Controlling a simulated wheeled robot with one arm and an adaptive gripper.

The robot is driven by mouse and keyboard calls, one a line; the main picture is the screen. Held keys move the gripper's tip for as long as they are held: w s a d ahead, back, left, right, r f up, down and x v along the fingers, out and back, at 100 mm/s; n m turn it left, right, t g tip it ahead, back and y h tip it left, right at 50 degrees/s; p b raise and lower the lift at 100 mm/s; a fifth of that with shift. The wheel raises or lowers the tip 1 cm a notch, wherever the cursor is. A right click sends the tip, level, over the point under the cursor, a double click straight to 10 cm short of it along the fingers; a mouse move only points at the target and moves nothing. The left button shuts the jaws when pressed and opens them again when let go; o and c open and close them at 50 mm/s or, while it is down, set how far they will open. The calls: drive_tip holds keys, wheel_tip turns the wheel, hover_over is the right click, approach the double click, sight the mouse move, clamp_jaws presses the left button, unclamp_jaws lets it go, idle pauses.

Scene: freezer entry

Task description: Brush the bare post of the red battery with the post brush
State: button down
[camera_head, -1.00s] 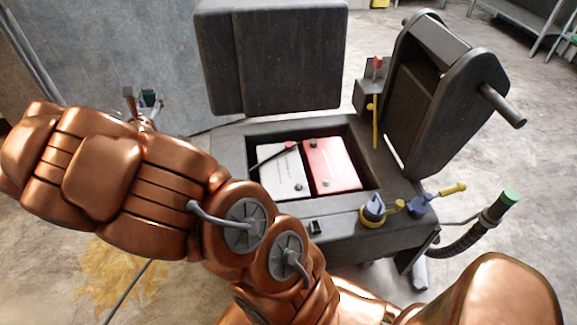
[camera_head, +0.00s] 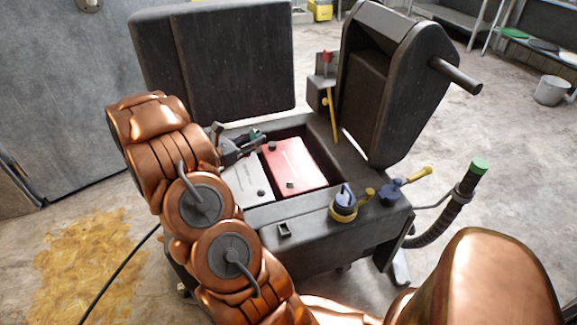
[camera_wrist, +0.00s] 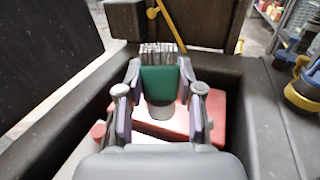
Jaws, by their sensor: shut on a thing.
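The red battery (camera_head: 300,166) sits in the open compartment of a dark machine, right of a white battery (camera_head: 246,186). Dark round posts or caps show on the red battery's top; I cannot tell which one is bare. My gripper (camera_head: 250,143) is above the white battery, close to the red battery's left back side. It is shut on the post brush (camera_wrist: 160,82), which has a green body and grey metal bristles. In the wrist view the bristles point away from me, with the red battery (camera_wrist: 217,112) behind and below. Contact with a post is not visible.
The raised dark lid (camera_head: 215,62) stands behind the compartment. A dark upright housing (camera_head: 385,85) and yellow lever (camera_head: 332,115) stand right of it. Blue-and-yellow connectors (camera_head: 343,203) lie on the front rim. The compartment walls surround the batteries closely.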

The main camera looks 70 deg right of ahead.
drive_tip(key=s+f+m+g+y, duration=0.1)
drive_tip(key=s+f, duration=0.1)
drive_tip(key=s, duration=0.1)
drive_tip(key=s+f+m+g+y+b, duration=0.1)
drive_tip(key=s+g, duration=0.1)
drive_tip(key=s, duration=0.2)
drive_tip(key=s+f+m+g+y, duration=0.1)
drive_tip(key=s+f+m+g, duration=0.1)
drive_tip(key=s, duration=0.2)
drive_tip(key=shift+d+f+y+b, duration=0.3)
drive_tip(key=shift+d+y+b, duration=0.1)
drive_tip(key=shift+r, duration=0.1)
drive_tip(key=shift+f+b, duration=0.3)
drive_tip(key=shift+f, duration=1.8)
drive_tip(key=shift+p, duration=0.5)
drive_tip(key=shift+f, duration=0.6)
drive_tip(key=shift+r, duration=0.1)
drive_tip(key=shift+r, duration=0.45)
